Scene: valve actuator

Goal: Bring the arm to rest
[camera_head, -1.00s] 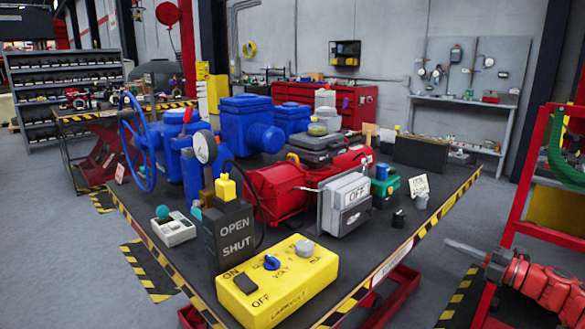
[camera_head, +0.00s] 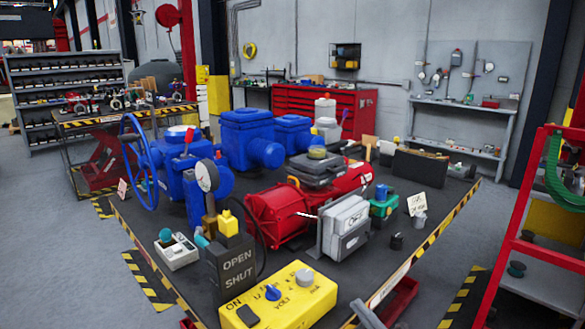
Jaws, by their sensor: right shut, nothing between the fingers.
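The grey tip of my right gripper (camera_head: 366,314) shows at the bottom edge, right of the yellow control box (camera_head: 280,300). It is shut and empty; most of it and its arm are out of the picture. My left gripper is not in view. On the black workbench stand the blue valve (camera_head: 182,155) with its handwheel (camera_head: 137,160), a pressure gauge (camera_head: 207,176), the red actuator (camera_head: 277,217), a grey switch box (camera_head: 345,226) marked OFF, and a dark OPEN/SHUT box (camera_head: 233,265).
A small white box (camera_head: 176,251) with a teal knob is at the bench's left. A green box (camera_head: 384,205) and small cups stand on the right. A red rack (camera_head: 520,220) with a green hose is at right.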

